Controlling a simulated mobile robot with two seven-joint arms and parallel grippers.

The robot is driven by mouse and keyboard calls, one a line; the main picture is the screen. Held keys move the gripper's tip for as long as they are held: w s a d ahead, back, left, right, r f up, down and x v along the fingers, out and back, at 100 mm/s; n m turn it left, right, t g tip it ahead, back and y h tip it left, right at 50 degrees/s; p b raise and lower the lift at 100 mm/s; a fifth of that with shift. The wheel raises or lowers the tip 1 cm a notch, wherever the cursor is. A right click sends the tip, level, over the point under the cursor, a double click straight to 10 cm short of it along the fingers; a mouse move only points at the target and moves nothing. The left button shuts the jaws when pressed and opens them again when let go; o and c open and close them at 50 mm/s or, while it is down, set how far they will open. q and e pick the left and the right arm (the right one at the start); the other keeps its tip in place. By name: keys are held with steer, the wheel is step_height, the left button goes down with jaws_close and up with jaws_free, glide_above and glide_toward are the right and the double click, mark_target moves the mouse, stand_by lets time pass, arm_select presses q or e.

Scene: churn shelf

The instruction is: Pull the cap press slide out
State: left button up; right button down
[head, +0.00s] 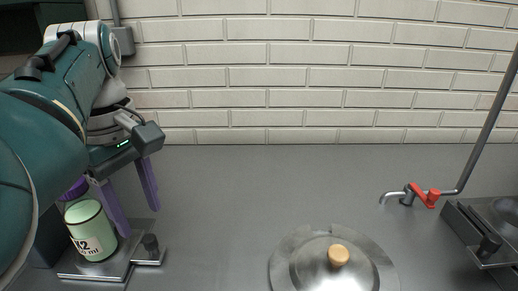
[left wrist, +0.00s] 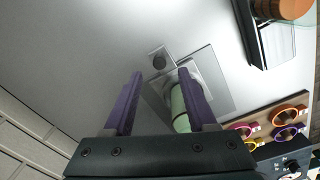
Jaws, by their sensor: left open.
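The cap press slide (head: 103,268) is a flat metal plate on the counter at the lower left of the head view. A small dark knob (head: 150,243) stands at its right end. The knob also shows in the left wrist view (left wrist: 159,61), just beyond and between the fingertips. My left gripper (head: 140,222) has purple fingers, apart and empty, pointing down near the knob. Whether they touch it I cannot tell. My arm hides part of the press.
A round metal lid (head: 290,265) with a wooden knob sits at the front middle. A tap with a red handle (head: 432,198) and a metal fixture (head: 465,225) stand at the right. A rack with coloured rings (left wrist: 287,115) shows in the left wrist view. The counter between is clear.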

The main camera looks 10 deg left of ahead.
mark_target(149, 239)
arm_select(q)
step_height(149, 239, down, 6)
steer(key=shift+r+b, duration=0.15)
steer(key=shift+b, duration=0.35)
steer(key=shift+w, duration=0.1)
jaws_close()
stand_by(1.0)
